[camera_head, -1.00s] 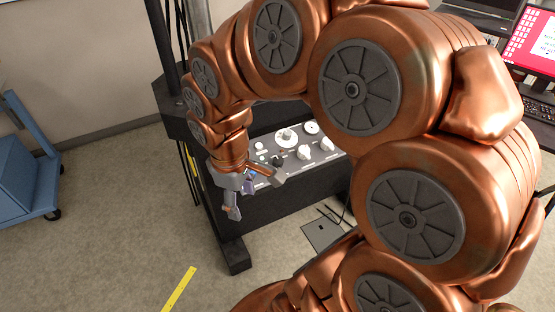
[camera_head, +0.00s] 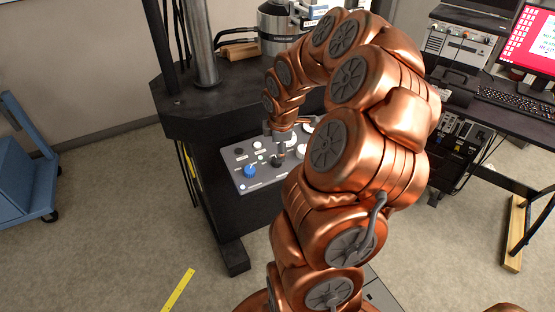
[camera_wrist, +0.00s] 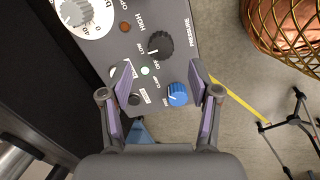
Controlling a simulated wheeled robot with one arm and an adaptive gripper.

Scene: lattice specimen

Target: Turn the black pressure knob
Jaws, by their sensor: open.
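The black pressure knob (camera_wrist: 160,44) is a ridged round knob with a white pointer line, on the grey control panel (camera_wrist: 185,55) beside the word PRESSURE. In the head view the black knob (camera_head: 276,161) is just below my gripper (camera_head: 275,147), partly hidden. In the wrist view my gripper (camera_wrist: 161,70) is open, its two purple-padded fingers wide apart and empty. The knob appears just beyond the fingertips, between their lines. I cannot tell the height gap between fingertips and panel.
A blue knob (camera_wrist: 178,95) is near the right finger in the wrist view. A large white dial (camera_wrist: 85,14) is at upper left. The dark machine frame (camera_head: 210,110) surrounds the panel.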

